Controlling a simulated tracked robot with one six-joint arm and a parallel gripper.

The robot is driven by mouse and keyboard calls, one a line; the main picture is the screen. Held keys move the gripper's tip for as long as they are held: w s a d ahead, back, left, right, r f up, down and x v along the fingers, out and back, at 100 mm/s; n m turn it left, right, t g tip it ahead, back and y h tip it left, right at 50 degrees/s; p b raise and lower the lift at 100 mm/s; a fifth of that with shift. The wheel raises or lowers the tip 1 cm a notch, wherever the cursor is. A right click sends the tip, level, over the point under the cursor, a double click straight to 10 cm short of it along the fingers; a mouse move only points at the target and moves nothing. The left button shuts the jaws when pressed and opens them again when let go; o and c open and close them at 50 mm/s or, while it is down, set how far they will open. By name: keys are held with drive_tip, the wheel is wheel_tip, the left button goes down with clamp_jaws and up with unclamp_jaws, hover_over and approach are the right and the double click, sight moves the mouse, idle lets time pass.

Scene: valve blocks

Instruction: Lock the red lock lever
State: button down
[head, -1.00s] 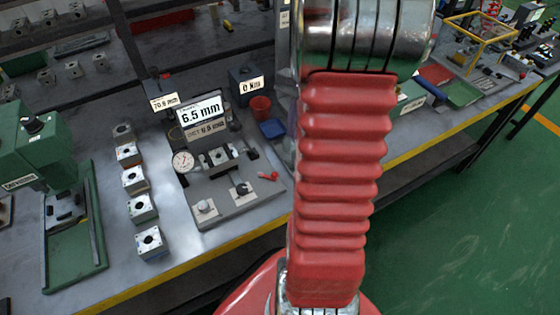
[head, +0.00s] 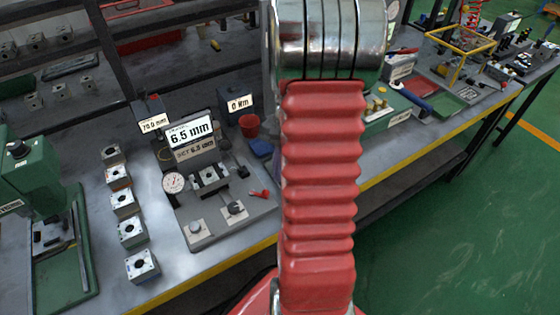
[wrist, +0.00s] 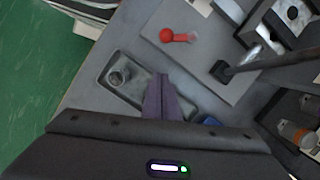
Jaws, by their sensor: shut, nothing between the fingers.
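The red lock lever (head: 259,194) sits at the right edge of the grey fixture plate (head: 222,222) in the head view. In the wrist view the lever (wrist: 178,36) shows a round red knob on the left and a short arm pointing right, on the grey plate near the top. My gripper (wrist: 161,78) is shut and empty in the wrist view, with its fingertips below the lever in the picture and apart from it. My gripper is not visible in the head view, where my red arm fills the middle.
A grey tray (wrist: 107,88) with a round metal part lies left of my fingers in the wrist view. A dark rod (wrist: 275,64) crosses at the right. In the head view, valve blocks (head: 131,232) stand in a row left of the fixture, and a red cup (head: 249,126) stands behind it.

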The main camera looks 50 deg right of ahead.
drive_tip(key=shift+s+a+r, duration=0.1)
drive_tip(key=shift+s+a, duration=0.15)
drive_tip(key=shift+a, duration=0.75)
drive_tip(key=shift+s+a+r, duration=0.1)
drive_tip(key=shift+s+a, duration=0.1)
drive_tip(key=shift+a, duration=0.8)
